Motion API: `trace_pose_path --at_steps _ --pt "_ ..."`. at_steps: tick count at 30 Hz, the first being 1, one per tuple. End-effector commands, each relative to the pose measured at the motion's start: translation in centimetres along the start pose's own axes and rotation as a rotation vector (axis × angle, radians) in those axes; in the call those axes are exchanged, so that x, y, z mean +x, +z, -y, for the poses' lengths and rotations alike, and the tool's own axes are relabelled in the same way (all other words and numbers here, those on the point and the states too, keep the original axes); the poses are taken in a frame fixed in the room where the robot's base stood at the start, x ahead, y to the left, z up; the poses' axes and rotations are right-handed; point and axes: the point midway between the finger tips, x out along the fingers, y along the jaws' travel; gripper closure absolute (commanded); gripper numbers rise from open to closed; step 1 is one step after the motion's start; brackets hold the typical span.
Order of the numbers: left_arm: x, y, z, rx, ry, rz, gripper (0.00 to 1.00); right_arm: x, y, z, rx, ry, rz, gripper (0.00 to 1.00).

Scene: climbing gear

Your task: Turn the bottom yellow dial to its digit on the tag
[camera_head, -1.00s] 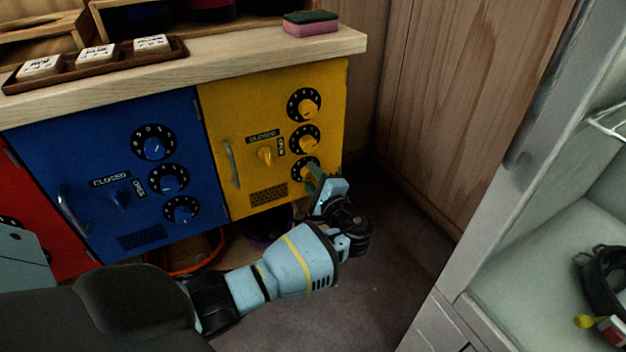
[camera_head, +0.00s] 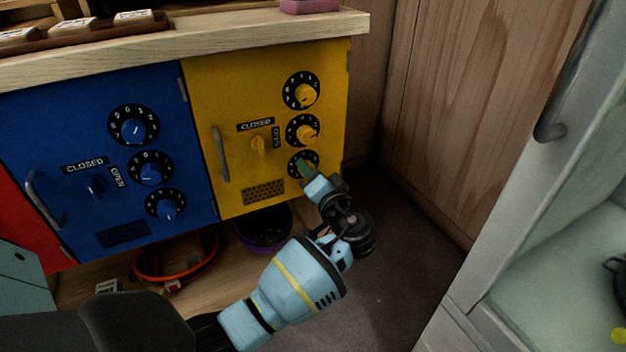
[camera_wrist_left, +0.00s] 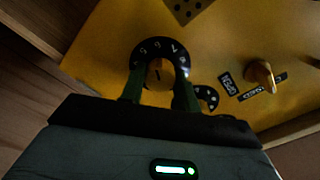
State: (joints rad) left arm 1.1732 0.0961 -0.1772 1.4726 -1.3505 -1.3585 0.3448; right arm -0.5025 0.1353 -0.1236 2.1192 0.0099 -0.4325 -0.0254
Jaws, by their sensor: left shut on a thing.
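The yellow locker door (camera_head: 225,90) has three black dials with yellow knobs in a column on its right. My left gripper (camera_head: 306,173) is at the bottom yellow dial (camera_head: 294,166), coming from below right, and partly covers it. In the left wrist view the bottom dial (camera_wrist_left: 158,50) sits between the two green fingers of the gripper (camera_wrist_left: 159,88), which are shut on its knob (camera_wrist_left: 160,72). White digits ring the knob, but its exact setting is hard to read. White tags (camera_head: 72,27) lie in a brown tray on the counter; their writing is unreadable. My right gripper is not in view.
The middle dial (camera_head: 303,131) is close above the gripper. The yellow door's latch knob (camera_head: 259,145) points to CLOSED. A blue door (camera_head: 60,125) stands to the left. An orange loop (camera_head: 145,278) and a purple item (camera_head: 262,240) lie below. A wooden wall and grey cabinet are right.

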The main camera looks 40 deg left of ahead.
Motion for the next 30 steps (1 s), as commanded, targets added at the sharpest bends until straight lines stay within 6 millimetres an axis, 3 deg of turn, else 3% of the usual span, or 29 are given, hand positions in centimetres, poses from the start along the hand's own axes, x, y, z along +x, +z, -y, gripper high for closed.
trace_pose_path --at_steps 12,30 --pt "0.0 0.2 -0.3 -0.329 0.000 0.003 0.91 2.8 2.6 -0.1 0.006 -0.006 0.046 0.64" --pt "0.0 0.1 0.0 -0.481 0.000 0.003 0.91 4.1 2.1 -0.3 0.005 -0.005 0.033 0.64"
